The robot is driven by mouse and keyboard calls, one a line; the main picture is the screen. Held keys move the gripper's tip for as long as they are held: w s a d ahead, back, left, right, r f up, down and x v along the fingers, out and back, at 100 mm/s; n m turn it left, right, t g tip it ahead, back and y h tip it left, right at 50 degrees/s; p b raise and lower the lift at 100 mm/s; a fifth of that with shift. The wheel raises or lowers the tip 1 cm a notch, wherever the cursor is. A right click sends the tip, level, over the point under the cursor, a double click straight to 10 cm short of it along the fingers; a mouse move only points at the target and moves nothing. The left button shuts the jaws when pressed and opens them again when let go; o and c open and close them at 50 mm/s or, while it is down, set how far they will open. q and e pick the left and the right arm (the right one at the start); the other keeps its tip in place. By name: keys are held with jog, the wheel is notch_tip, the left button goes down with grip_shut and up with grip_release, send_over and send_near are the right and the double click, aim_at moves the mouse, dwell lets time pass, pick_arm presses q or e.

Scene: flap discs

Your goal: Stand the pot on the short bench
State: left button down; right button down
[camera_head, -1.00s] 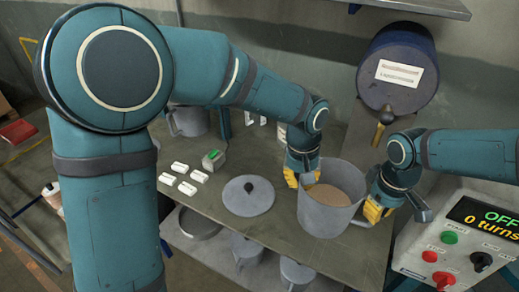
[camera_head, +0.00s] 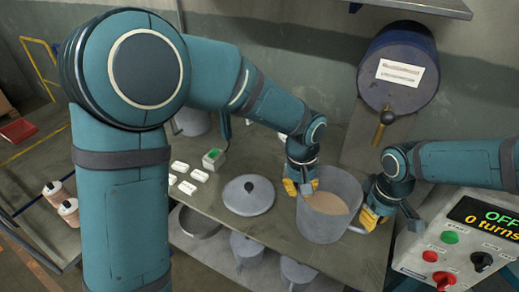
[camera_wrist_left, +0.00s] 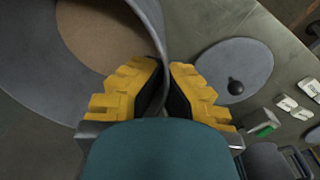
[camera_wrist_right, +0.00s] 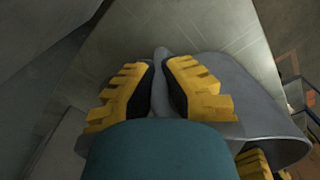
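The grey pot (camera_head: 325,228) holds a tan, grainy fill and is at the front right of the grey bench (camera_head: 290,235). Whether its base touches the bench I cannot tell. My left gripper (camera_head: 300,187) is on the pot's left rim. In the left wrist view the left gripper (camera_wrist_left: 165,75) has its fingers on both sides of the pot's wall (camera_wrist_left: 148,20). My right gripper (camera_head: 372,212) is at the pot's right side. In the right wrist view the right gripper (camera_wrist_right: 160,70) is closed around the pot's handle (camera_wrist_right: 161,54). I cannot tell which surface is the short bench.
A round lid (camera_head: 248,196) with a black knob lies left of the pot. Several white blocks (camera_head: 188,187) and a green-topped device (camera_head: 213,158) lie further left. A control box (camera_head: 455,245) stands right; a blue drum (camera_head: 398,68) is behind. Several vessels are on the shelf below.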

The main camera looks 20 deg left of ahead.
pick_arm(q)
jog(key=shift+d+f, duration=0.15)
jog(key=shift+f, duration=0.2)
pick_arm(e)
jog(key=shift+a+f, duration=0.15)
jog(key=shift+f, duration=0.15)
pick_arm(q)
jog(key=c, duration=1.6)
grip_release()
jog(key=shift+f, duration=0.15)
pick_arm(e)
jog(key=c, duration=1.4)
grip_release()
jog(key=shift+f, duration=0.15)
pick_arm(q)
jog(key=o, duration=0.5)
jog(key=shift+c, duration=0.2)
pick_arm(e)
jog(key=shift+o, duration=1.3)
pick_arm(q)
notch_tip(320, 180, up, 12)
jog(key=a, duration=0.1)
pick_arm(e)
notch_tip(320, 180, up, 12)
jog(key=shift+r, duration=0.1)
pick_arm(q)
jog(key=shift+s, duration=0.15)
